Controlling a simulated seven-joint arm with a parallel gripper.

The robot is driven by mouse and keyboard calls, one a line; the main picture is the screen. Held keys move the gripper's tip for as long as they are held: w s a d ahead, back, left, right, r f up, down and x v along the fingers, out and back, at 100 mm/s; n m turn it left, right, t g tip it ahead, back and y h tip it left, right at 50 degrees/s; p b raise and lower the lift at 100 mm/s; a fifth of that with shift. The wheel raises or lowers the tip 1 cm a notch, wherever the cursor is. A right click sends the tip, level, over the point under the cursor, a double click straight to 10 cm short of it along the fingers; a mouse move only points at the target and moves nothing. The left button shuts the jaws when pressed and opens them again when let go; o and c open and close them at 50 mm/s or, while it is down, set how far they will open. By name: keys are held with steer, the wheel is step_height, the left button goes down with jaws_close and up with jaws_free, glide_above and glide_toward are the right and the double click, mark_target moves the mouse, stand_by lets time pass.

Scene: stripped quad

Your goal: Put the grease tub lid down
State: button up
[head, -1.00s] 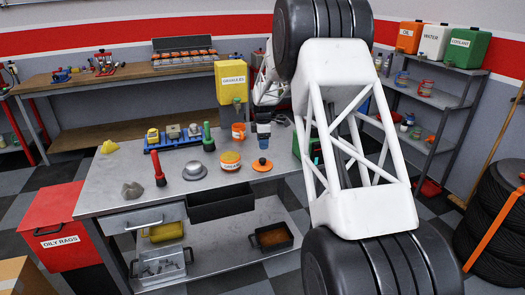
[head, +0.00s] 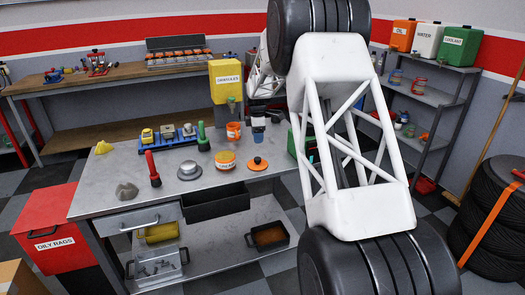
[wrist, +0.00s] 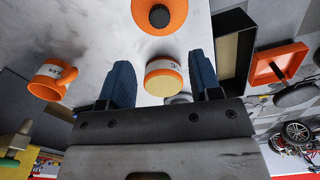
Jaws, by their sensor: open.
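The grease tub lid (head: 258,164), an orange disc with a black knob, lies flat on the grey workbench, knob up, right of the grease tub. The lid also shows at the top of the wrist view (wrist: 172,27). The grease tub (head: 225,161) stands upright with a white label and its yellowish top uncovered; it also shows in the wrist view (wrist: 163,70). My gripper (wrist: 161,60) is open and empty, its blue fingers apart. The tub appears between the fingers in that view, beyond them and not gripped; the lid is clear of both fingers.
An orange mug (head: 233,131) stands behind the tub, a silver domed object (head: 190,171) left of it. A black open tray (head: 215,203) hangs at the bench's front edge. A yellow granules dispenser (head: 225,82) stands at the back. Bare bench lies right of the lid.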

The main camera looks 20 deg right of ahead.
steer(key=s+a+r+m, duration=0.35)
steer(key=s+r, duration=0.25)
steer(key=s, duration=0.4)
steer(key=s+a+r+m+t, duration=0.15)
steer(key=s+a+r, duration=0.3)
steer(key=s, duration=0.45)
steer(key=s+a+r+m, duration=0.3)
steer(key=s+r, duration=0.3)
steer(key=s, duration=0.4)
steer(key=s+a+f+m, duration=0.1)
steer(key=s+a+m, duration=0.1)
steer(key=s, duration=0.8)
steer(key=s+a+f+m, duration=0.1)
steer(key=s+m, duration=0.2)
steer(key=s, duration=0.8)
steer(key=s+a+f+m+t, duration=0.1)
steer(key=s+a+m, duration=0.1)
steer(key=s, duration=0.9)
steer(key=shift+s+a+f+m, duration=0.2)
steer(key=shift+a+m, duration=0.1)
steer(key=shift+m, duration=0.2)
